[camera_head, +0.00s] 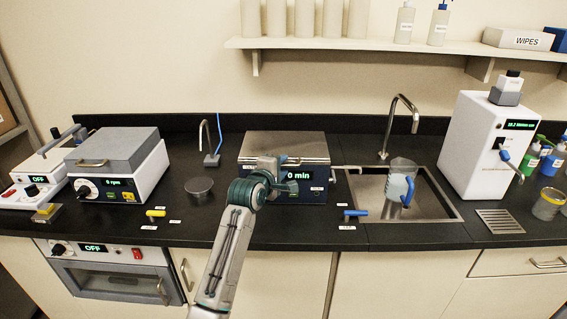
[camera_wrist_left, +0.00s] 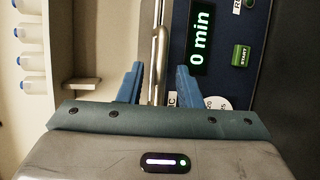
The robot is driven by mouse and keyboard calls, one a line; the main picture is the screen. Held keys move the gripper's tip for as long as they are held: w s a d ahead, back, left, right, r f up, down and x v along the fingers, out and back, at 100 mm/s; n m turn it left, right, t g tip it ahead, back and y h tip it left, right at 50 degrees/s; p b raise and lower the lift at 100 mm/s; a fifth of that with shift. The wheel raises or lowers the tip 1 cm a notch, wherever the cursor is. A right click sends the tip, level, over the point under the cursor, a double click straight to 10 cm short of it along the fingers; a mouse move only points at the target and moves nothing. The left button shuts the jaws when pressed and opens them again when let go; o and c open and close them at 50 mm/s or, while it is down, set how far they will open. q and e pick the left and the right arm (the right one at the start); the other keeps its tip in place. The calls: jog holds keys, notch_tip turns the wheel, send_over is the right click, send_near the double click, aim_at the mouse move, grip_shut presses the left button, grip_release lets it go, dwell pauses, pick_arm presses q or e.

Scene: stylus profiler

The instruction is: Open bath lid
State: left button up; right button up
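The bath (camera_head: 312,194) is a dark blue box at the middle of the counter with a "0 min" display. Its flat metal lid (camera_head: 290,146) is down. My left gripper (camera_head: 278,176) is in front of the bath and hides part of its front. In the left wrist view, the lid's metal bar handle (camera_wrist_left: 158,62) runs between my two blue fingers (camera_wrist_left: 160,85). The fingers are open, with a gap on each side of the bar. The green START button (camera_wrist_left: 241,56) shows beside them. My right gripper is not in view.
A sink (camera_head: 432,205) with a blue-handled jug (camera_head: 401,178) is right of the bath. A bent metal spout (camera_head: 204,137) and a dark round dish (camera_head: 199,186) are to its left. A shelf (camera_head: 350,44) runs above. Small blue (camera_head: 355,212) and yellow (camera_head: 156,213) items lie near the front edge.

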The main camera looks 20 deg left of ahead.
pick_arm(q)
jog(key=shift+w+d+f, duration=0.1)
jog(key=shift+w+f, duration=0.05)
jog(key=shift+w, duration=0.55)
grip_shut()
